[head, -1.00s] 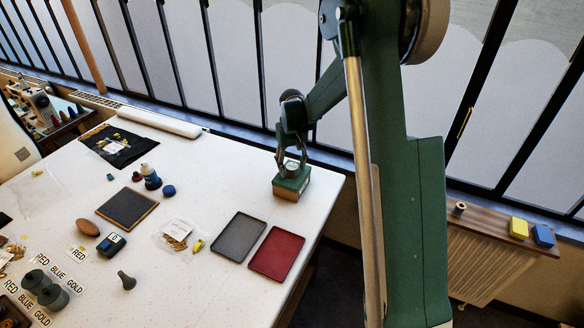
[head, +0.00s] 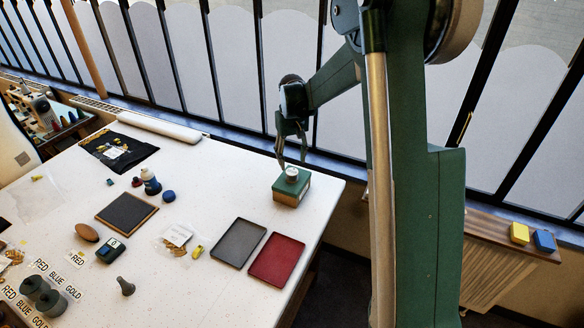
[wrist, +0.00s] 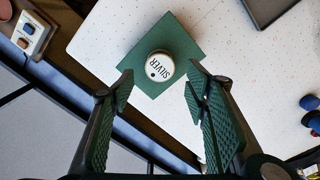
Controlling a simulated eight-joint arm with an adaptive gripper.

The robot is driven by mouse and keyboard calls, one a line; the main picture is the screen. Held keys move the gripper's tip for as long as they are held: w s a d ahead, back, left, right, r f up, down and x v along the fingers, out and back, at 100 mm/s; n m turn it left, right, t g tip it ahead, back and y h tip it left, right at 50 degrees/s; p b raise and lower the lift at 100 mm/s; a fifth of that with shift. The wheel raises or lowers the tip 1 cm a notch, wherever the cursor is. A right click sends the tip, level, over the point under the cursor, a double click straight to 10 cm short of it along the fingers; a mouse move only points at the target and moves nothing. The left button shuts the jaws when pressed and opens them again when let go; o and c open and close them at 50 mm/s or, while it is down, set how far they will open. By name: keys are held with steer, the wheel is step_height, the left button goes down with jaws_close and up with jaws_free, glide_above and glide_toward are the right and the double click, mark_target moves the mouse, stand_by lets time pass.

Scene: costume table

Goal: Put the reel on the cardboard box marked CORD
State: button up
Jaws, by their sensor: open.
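The reel (head: 291,173) stands upright on the small green-topped box (head: 288,196) near the table's back right corner. In the wrist view, the reel (wrist: 158,65) shows a round white top marked SILVER with a dark centre hole. The green box top (wrist: 188,42) extends around it on all sides. I cannot read a CORD mark on the box in these views. My gripper (head: 291,158) is open and empty just above the reel. In the wrist view, the fingers (wrist: 160,84) are spread apart on either side, clear of the reel.
A grey tray (head: 238,243) and a red tray (head: 276,259) lie in front of the box. A dark square board (head: 127,213) and small items lie left.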

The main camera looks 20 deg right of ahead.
mark_target(292, 173)
steer(key=shift+r, duration=2.55)
steer(key=s+a+r+t, duration=0.2)
steer(key=s+a+r, duration=0.1)
steer(key=s+r, duration=0.55)
steer(key=s+a+r+t, duration=0.15)
steer(key=s+r, duration=0.35)
steer(key=s, duration=0.7)
steer(key=s+a+f+t, duration=0.1)
steer(key=s+a+t, duration=0.1)
steer(key=s, duration=0.8)
steer(key=s+a+f+t, duration=0.1)
steer(key=s+a+f, duration=0.1)
steer(key=s, duration=0.9)
steer(key=shift+a+t, duration=0.15)
steer(key=shift+t, duration=0.2)
